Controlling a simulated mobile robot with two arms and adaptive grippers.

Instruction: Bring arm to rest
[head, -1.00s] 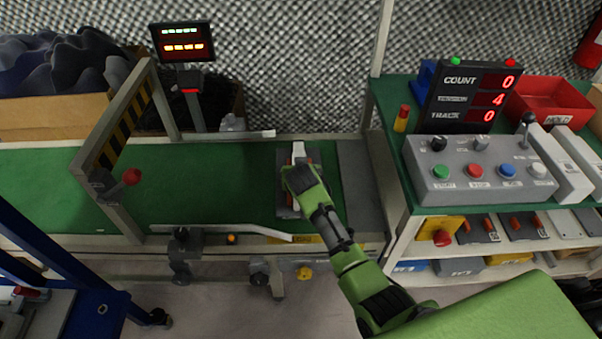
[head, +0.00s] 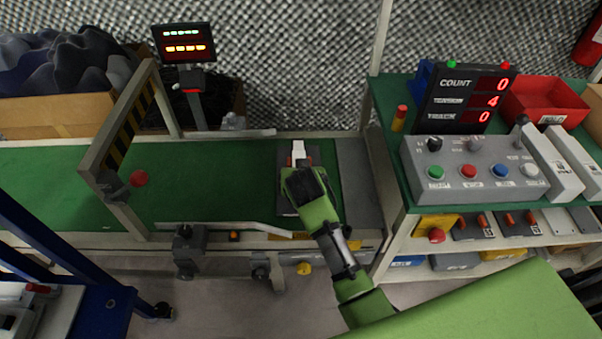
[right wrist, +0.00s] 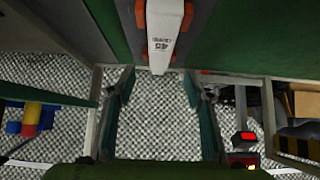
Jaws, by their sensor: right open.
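My right arm comes in from the lower right in the head view. Its gripper (head: 306,184) is over the right end of the green conveyor belt (head: 215,180). In the right wrist view the two fingers of the right gripper (right wrist: 158,85) stand wide apart with nothing between them. A white piece with orange parts (right wrist: 165,30) lies beyond the fingertips on a grey plate. The white piece also shows just past the gripper in the head view (head: 298,149), partly hidden by it. My left gripper is not in view.
A grey button panel (head: 470,172) and a counter display (head: 465,97) stand on the right bench, with a red bin (head: 545,103) behind. A striped gate frame (head: 125,135) spans the belt at left. A small display (head: 184,43) stands behind the belt. The belt's middle is clear.

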